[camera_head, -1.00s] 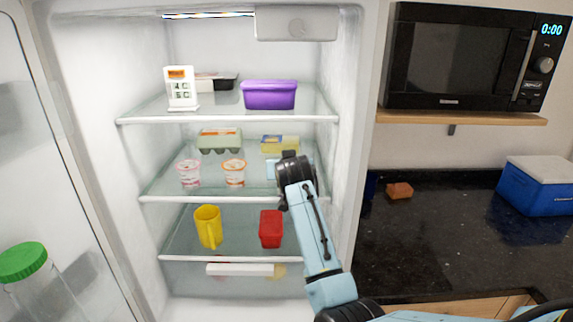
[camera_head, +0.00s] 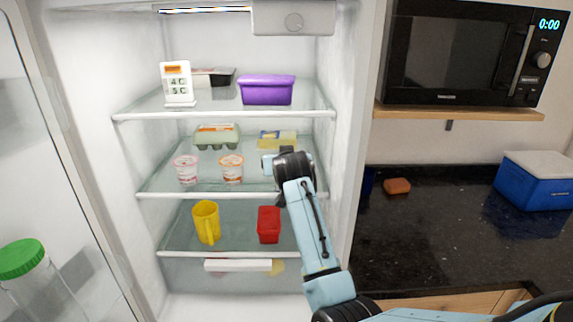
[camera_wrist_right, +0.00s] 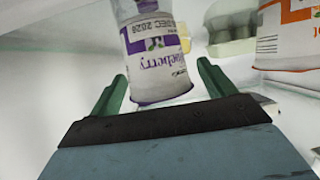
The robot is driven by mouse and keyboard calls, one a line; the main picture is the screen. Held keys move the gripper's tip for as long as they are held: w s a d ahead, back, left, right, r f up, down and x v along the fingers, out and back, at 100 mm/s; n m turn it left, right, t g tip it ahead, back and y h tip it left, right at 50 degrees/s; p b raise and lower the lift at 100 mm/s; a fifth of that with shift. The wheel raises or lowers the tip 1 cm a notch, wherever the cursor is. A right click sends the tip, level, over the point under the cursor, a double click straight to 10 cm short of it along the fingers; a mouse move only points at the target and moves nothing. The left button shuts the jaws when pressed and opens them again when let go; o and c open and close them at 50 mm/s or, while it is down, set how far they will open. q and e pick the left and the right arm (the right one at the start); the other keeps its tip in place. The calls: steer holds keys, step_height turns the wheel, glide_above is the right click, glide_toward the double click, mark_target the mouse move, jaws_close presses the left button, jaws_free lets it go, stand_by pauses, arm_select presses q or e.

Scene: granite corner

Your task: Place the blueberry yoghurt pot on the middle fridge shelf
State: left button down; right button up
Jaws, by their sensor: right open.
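The blueberry yoghurt pot (camera_wrist_right: 155,55), white with a purple label, stands between the two green fingers of my right gripper (camera_wrist_right: 161,72) in the right wrist view. The fingers are open, with a visible gap on each side of the pot. In the head view my right gripper (camera_head: 279,163) reaches over the middle fridge shelf (camera_head: 215,194), at its right part; the wrist hides its fingers, and I cannot make out the blueberry pot there. I cannot tell whether the pot's base touches the shelf. My left gripper is not in view.
On the middle shelf are a pink pot (camera_head: 186,169), an orange-rimmed pot (camera_head: 231,168), an egg carton (camera_head: 215,136) and a yellow pack (camera_head: 279,139). A purple tub (camera_head: 267,90) is above; a yellow mug (camera_head: 206,222) and red box (camera_head: 268,224) are below.

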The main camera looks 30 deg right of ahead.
steer(key=v, duration=1.1)
steer(key=shift+a, duration=0.1)
steer(key=s+a+f+n+y, duration=0.25)
steer(key=a+f, duration=0.25)
steer(key=f, duration=0.8)
steer(key=s+a+f+n+y, duration=0.1)
steer(key=a+f+n+y, duration=0.3)
steer(key=f, duration=0.9)
steer(key=s+a+f+g, duration=0.1)
steer(key=s+a+f, duration=0.15)
steer(key=f, duration=0.55)
steer(key=s+a+f+g, duration=0.1)
steer(key=s+f+g, duration=0.1)
steer(key=s+f, duration=0.35)
steer(key=s+f+n+g, duration=0.1)
steer(key=s+f+g, duration=0.3)
steer(key=s+f, duration=1.45)
steer(key=s+d+f+g, duration=0.1)
steer(key=s+f, duration=0.3)
steer(key=s, duration=0.7)
steer(key=s+d+f+g, duration=0.2)
steer(key=s+f+g, duration=0.1)
steer(key=s, duration=0.8)
steer(key=shift+f, duration=0.5)
steer(key=shift+d+h, duration=0.1)
steer(key=shift+h, duration=0.15)
